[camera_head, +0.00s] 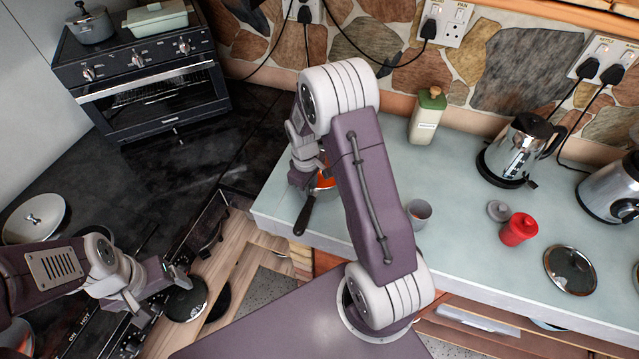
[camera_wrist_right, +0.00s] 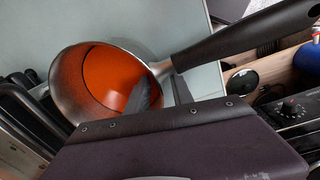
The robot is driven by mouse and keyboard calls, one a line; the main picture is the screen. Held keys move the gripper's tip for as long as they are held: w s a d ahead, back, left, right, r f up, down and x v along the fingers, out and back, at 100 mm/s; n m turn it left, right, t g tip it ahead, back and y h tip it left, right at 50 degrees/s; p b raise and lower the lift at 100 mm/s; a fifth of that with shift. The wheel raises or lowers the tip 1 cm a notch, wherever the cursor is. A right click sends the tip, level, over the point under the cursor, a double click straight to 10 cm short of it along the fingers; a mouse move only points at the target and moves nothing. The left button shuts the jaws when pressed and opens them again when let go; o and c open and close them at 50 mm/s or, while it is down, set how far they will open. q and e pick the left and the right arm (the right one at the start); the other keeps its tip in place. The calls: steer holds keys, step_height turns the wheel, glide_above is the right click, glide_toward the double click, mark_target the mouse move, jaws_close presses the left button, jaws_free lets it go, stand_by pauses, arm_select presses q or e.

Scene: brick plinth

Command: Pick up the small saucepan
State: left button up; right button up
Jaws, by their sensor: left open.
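The small saucepan (camera_head: 326,180) has an orange inside and a dark handle. It is at the left end of the pale counter, partly hidden behind my right arm. In the right wrist view the saucepan (camera_wrist_right: 95,85) is seen close, its handle running to the upper right. My right gripper (camera_wrist_right: 162,94) has one finger inside the pan and the other outside, with the wall near the handle between them. Whether they press on it I cannot tell. In the head view my right gripper (camera_head: 308,172) is at the pan. My left gripper (camera_head: 163,292) is open and empty, low over the hob side.
An oven (camera_head: 150,85) stands at the back left.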

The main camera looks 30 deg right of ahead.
steer(key=shift+f, duration=0.6)
steer(key=shift+w+a+f, duration=0.15)
steer(key=shift+w+f, duration=0.1)
steer(key=shift+w, duration=0.05)
steer(key=shift+s+r, duration=0.1)
steer(key=shift+s, duration=0.05)
jaws_close()
stand_by(0.5)
